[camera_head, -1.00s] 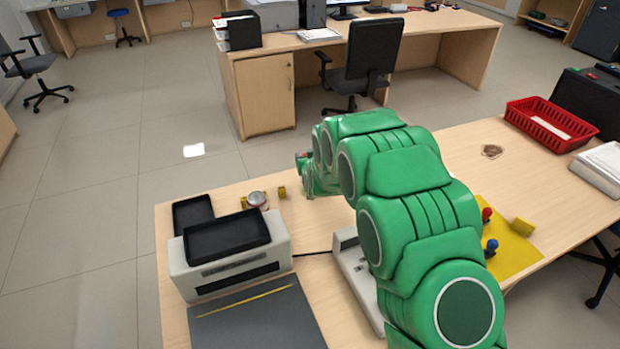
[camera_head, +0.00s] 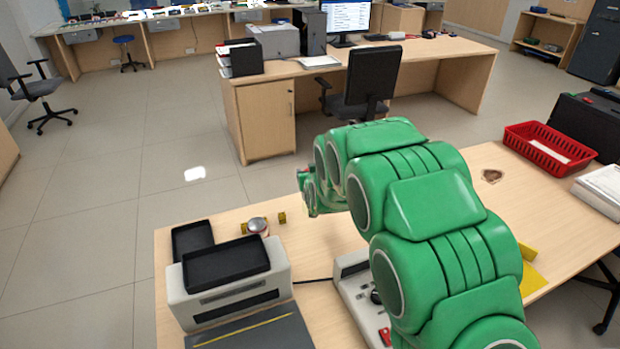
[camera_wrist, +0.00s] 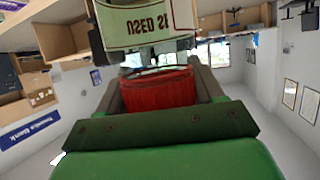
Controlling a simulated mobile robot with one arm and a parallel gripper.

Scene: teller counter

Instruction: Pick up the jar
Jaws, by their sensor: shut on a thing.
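My gripper (camera_wrist: 158,84) is shut on the jar, with one finger on each side of its ribbed red part (camera_wrist: 158,95), which looks like a lid. Past it in the wrist view is a cream label (camera_wrist: 145,22) with upside-down letters starting "USED"; the rest is cut off by the frame. No table surface shows close around the jar in that view. In the head view my green arm reaches toward the far edge of the counter, and my gripper (camera_head: 305,190) is mostly hidden behind it. Only a little red shows at the tip.
The counter holds a grey machine with a black tray (camera_head: 225,262), a small round can-like thing (camera_head: 257,227) between yellow pieces, and a red basket (camera_head: 550,148). A wooden desk (camera_head: 262,125) with a chair (camera_head: 365,90) stands beyond open floor.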

